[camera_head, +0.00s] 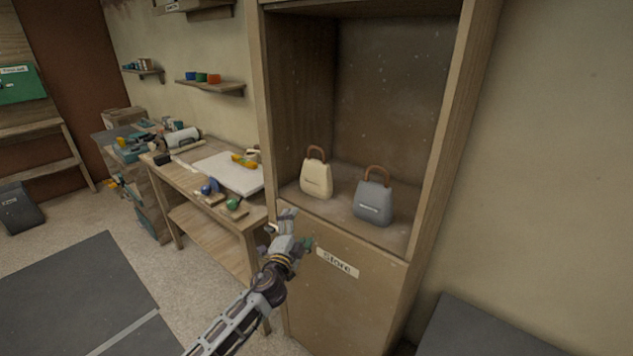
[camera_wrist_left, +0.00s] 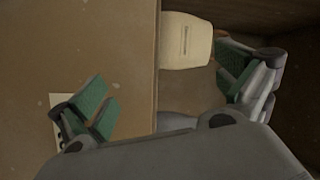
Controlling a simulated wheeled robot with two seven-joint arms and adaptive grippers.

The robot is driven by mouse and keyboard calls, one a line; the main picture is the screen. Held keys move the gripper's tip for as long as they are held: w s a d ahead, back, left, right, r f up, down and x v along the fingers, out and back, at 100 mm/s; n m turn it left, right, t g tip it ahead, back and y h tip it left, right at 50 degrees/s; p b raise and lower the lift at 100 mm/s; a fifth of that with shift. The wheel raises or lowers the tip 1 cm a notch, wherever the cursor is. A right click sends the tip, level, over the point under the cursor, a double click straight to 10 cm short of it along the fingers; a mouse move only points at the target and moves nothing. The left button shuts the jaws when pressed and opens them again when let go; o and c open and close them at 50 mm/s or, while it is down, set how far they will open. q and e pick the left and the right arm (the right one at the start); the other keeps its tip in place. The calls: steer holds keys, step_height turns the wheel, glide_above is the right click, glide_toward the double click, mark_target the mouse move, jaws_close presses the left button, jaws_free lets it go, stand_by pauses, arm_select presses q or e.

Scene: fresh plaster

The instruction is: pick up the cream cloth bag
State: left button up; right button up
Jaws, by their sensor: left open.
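The cream cloth bag (camera_head: 316,179) stands upright on the shelf of the wooden cabinet, its brown handle up. A grey bag (camera_head: 373,203) with a brown handle stands to its right. My left gripper (camera_head: 290,232) is in front of the cabinet, below the shelf's front edge in the picture, open and empty. In the left wrist view the cream bag (camera_wrist_left: 186,41) lies beyond the spread green-padded fingers (camera_wrist_left: 165,95), apart from them. Its handle is hidden in that view. My right gripper does not show.
The cabinet (camera_head: 400,243) has side walls around the shelf and a "Store" label (camera_head: 337,263) on its front. A cluttered workbench (camera_head: 248,216) stands to the left. A dark mat (camera_head: 75,290) lies on the floor.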

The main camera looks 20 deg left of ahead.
arm_select(q)
steer(key=w+d+r+m+g+h, duration=0.15)
steer(key=d+r+m+h, duration=0.25)
steer(key=r+m+h, duration=0.4)
steer(key=w+d+r+m+h, duration=0.35)
steer(key=d+r+m, duration=0.2)
steer(key=m, duration=0.45)
steer(key=w+a+r+m+g+y, duration=0.1)
steer(key=w+a+m+g+y, duration=0.1)
steer(key=a, duration=0.4)
steer(key=w+a+r+m+g+y, duration=0.1)
steer(key=w+a+m+g+y, duration=0.1)
steer(key=a+m, duration=0.4)
steer(key=w+y, duration=0.1)
steer(key=y, duration=0.1)
steer(key=shift+w+a+r+y+b, duration=0.2)
steer(key=shift+w+a+y+b, duration=0.1)
steer(key=shift+a+y+b, duration=0.1)
steer(key=shift+w+d, duration=0.1)
steer(key=shift+d, duration=0.1)
